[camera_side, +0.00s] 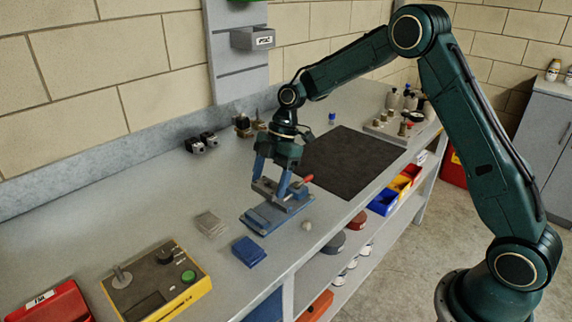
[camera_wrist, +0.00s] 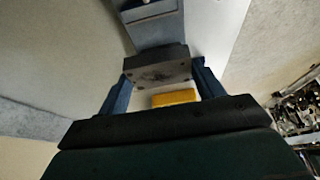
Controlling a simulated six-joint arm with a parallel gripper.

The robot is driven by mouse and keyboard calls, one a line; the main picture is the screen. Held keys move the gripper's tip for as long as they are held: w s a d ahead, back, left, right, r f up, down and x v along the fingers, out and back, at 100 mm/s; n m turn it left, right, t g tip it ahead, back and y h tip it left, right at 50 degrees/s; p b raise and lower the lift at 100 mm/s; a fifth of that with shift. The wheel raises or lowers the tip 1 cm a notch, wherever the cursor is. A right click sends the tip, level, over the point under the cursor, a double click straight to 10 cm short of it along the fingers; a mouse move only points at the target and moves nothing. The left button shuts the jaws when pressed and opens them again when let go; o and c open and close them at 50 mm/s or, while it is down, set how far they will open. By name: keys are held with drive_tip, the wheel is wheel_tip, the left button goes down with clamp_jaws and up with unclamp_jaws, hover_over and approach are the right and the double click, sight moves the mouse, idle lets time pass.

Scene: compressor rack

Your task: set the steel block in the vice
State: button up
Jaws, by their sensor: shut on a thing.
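The blue vice (camera_side: 262,219) with a red-ended handle stands near the front edge of the bench. My gripper (camera_side: 270,187) points down directly over it, its two blue fingers reaching to the height of the vice's upper parts. In the wrist view, my gripper (camera_wrist: 160,70) is shut on the steel block (camera_wrist: 158,73), a dark grey block between the two fingers.
A grey stack of plates (camera_side: 210,224) and a blue block (camera_side: 249,252) lie left of the vice. A yellow control box (camera_side: 158,282) is at front left. A black mat (camera_side: 352,160) lies behind to the right. A small round knob-like thing (camera_side: 307,226) is beside the vice.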

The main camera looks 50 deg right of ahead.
sight(273, 182)
drive_tip(key=shift+a+f, duration=0.1)
drive_tip(key=shift+f, duration=0.05)
drive_tip(key=shift+f, duration=1.8)
drive_tip(key=shift+f, duration=1.4)
idle(0.6)
drive_tip(key=o, duration=1.6)
drive_tip(key=shift+c, duration=0.2)
drive_tip(key=shift+r, duration=3.45)
